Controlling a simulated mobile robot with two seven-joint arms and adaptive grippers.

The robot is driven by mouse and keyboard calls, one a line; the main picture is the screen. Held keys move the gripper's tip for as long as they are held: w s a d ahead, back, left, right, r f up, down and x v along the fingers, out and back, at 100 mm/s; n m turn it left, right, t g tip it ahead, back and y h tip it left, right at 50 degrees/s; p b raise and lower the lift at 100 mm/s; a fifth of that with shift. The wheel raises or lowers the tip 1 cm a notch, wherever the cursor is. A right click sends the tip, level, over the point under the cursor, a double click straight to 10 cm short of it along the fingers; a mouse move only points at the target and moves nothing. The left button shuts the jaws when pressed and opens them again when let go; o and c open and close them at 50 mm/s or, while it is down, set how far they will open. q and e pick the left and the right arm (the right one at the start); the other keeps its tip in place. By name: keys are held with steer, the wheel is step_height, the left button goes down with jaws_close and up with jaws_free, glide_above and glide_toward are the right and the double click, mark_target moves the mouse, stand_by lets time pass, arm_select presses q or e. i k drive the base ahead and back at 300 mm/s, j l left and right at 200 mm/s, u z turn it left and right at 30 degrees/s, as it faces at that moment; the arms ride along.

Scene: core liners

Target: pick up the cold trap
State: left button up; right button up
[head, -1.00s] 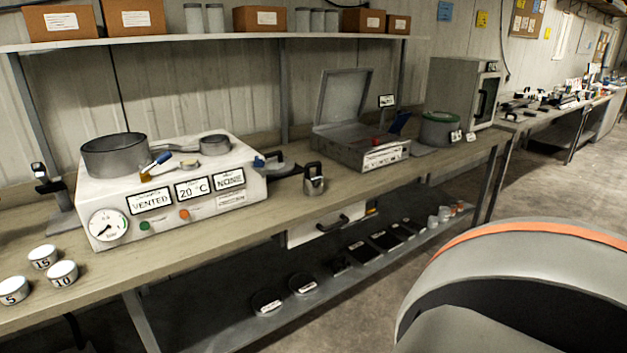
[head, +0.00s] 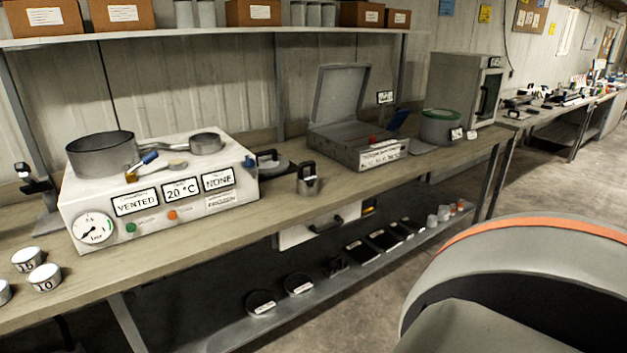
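No object in the head view carries a readable cold trap label, so I cannot tell for sure which one it is. A small metal canister with a black handle (head: 309,184) stands upright on the bench, right of the white vacuum unit (head: 158,195). A grey pot with a green lid (head: 440,127) stands further right, by the grey oven. The white unit has signs reading "VENTED", "20 °C" and "NONE". Neither of my grippers is in view, so nothing shows whether they are open or shut.
An open grey case (head: 358,150) stands on the long bench (head: 335,205). Small numbered cups (head: 44,278) sit at the left. A lower shelf (head: 325,290) holds dark pans and small jars. An upper shelf (head: 215,37) holds boxes. Floor is clear at the right.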

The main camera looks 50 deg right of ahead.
mark_target(307, 182)
steer(key=l, duration=1)
steer(key=i+l+z, duration=0.1)
steer(key=l, duration=1.9)
steer(key=i+l+z, duration=0.1)
steer(key=l, duration=0.9)
